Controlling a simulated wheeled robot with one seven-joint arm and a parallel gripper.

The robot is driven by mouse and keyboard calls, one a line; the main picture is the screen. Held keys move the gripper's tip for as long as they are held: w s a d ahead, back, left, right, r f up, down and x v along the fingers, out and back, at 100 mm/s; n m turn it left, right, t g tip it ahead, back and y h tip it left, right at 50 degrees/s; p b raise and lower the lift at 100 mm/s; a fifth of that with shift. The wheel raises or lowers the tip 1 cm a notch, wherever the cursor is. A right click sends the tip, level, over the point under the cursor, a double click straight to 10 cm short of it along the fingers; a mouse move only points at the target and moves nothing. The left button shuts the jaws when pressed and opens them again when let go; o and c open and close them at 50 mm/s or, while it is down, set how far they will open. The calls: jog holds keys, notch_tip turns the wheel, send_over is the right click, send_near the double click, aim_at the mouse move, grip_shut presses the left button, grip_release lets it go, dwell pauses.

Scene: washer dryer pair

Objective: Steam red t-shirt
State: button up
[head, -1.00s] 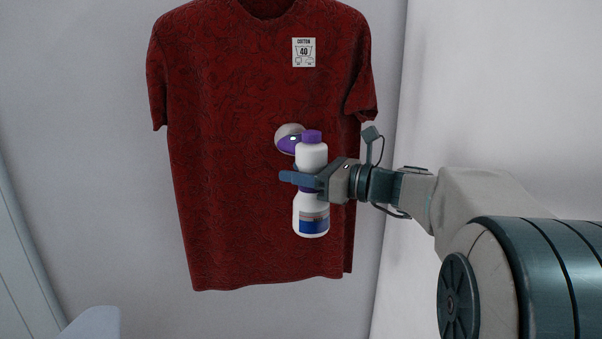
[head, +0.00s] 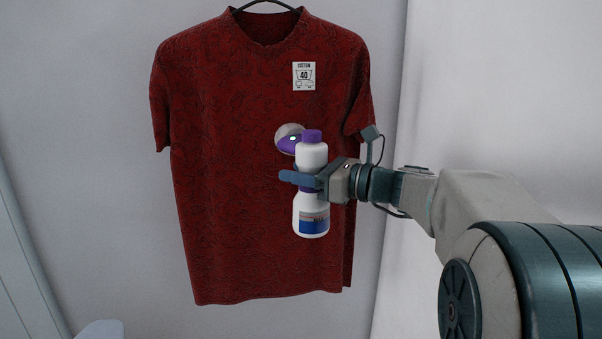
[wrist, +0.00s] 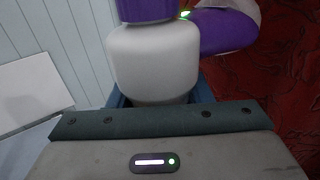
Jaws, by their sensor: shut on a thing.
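The red t-shirt (head: 260,215) hangs on a dark hanger (head: 265,8) against a pale wall in the head view. Its label reads cotton 40. My gripper (head: 300,180) is shut on the steamer (head: 312,210), a white bottle-shaped device with a purple cap and a purple and white head. The steamer is upright in front of the shirt's lower right half, its head towards the cloth. I cannot tell whether the head touches the cloth. In the wrist view the steamer's white body (wrist: 155,60) fills the middle, and the shirt (wrist: 280,75) shows at the right.
A white wall (head: 490,90) stands close at the right, beside my arm. A white panel (wrist: 35,95) shows at the left of the wrist view.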

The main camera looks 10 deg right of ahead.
aim_at(301, 142)
jog(key=shift+r+p, duration=2.95)
jog(key=shift+r, duration=0.8)
jog(key=shift+f, duration=0.15)
notch_tip(301, 142, down, 24)
jog(key=b, duration=1.7)
dwell(0.6)
jog(key=shift+d, duration=0.1)
jog(key=shift+a, duration=0.2)
